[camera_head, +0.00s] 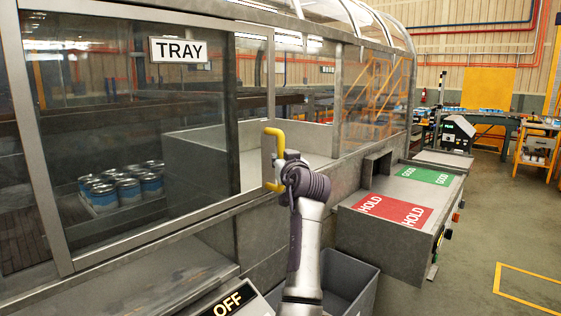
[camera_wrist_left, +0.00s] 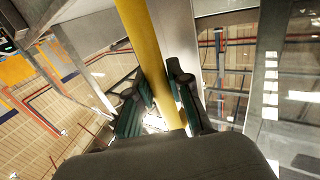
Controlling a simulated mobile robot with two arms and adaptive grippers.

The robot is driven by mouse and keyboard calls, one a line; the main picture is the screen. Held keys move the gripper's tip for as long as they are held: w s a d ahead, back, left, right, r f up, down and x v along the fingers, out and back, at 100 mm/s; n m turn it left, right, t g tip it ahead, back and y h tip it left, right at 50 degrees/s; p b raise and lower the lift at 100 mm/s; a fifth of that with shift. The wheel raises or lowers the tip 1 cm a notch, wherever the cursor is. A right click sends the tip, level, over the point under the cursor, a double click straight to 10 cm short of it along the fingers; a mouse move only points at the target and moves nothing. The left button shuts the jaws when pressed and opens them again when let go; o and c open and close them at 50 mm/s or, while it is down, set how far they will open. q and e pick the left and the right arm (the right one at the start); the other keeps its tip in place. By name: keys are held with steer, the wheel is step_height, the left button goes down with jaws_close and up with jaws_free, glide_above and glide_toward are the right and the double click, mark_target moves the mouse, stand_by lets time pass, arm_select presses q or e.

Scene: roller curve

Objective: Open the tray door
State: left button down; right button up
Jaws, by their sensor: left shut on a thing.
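The tray door (camera_head: 268,95) is a glass panel in a grey metal frame on the machine's side. A yellow bar handle (camera_head: 269,132) stands upright on its right-hand edge. My left gripper (camera_head: 279,165) is at this handle, with its arm coming up from below. In the left wrist view the yellow handle (camera_wrist_left: 144,45) runs between the two dark green finger pads of my left gripper (camera_wrist_left: 158,110), which are shut on it. The fingertips are partly hidden in the head view. I cannot tell how far the door stands open. My right gripper is not in view.
A TRAY sign (camera_head: 179,49) is on the glass at left. Several blue cans (camera_head: 128,188) stand behind it. A shelf with a red HOLD area (camera_head: 394,210) and a green GOOD area (camera_head: 424,175) juts out at right. A grey bin (camera_head: 348,275) stands below.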

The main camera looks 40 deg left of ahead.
arm_select(q)
steer(key=c, duration=1.1)
jaws_free()
steer(key=shift+a, duration=0.1)
steer(key=shift+o, duration=0.2)
steer(key=v, duration=1.2)
